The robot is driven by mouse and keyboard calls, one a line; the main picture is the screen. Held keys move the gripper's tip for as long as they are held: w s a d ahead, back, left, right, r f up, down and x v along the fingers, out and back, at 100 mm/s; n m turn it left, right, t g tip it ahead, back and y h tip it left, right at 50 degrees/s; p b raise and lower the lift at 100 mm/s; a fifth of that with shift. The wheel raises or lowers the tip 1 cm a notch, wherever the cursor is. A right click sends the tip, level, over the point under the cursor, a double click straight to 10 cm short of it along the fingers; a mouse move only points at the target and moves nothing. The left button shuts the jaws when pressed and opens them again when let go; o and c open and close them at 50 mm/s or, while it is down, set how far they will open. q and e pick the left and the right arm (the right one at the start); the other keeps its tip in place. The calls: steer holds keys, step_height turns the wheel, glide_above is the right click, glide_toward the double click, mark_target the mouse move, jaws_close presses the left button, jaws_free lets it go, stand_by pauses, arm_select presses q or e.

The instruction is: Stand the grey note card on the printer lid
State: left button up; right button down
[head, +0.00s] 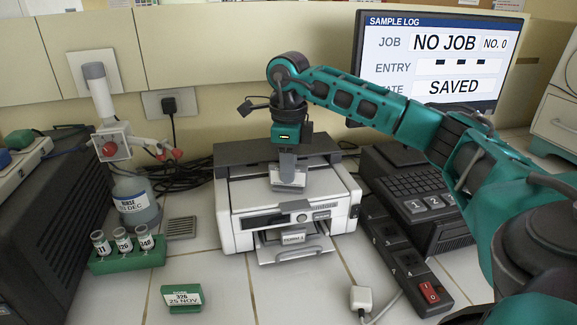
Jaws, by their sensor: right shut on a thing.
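The printer (240,197) is white with a dark top and stands in the middle of the bench. My right gripper (287,165) comes down from above over the printer's top. It is shut on a small light grey piece that looks like the grey note card (288,180). The card is at the printer lid (325,183); whether it touches the lid is hard to tell. The gripper hides part of the card and the lid behind it. My left gripper is not in view.
A green rack (128,262) with several labelled vials and a green block with a label (182,297) stand at the left front. A bottle (135,205) is behind the rack. A power strip (395,250) and a keypad device (425,205) flank the printer's right.

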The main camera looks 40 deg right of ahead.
steer(key=shift+f, duration=0.2)
steer(key=c, duration=1.1)
jaws_free()
step_height(320, 180, up, 12)
steer(key=p, duration=0.2)
steer(key=shift+r+p, duration=0.25)
steer(key=shift+p, duration=0.05)
steer(key=shift+f, duration=0.1)
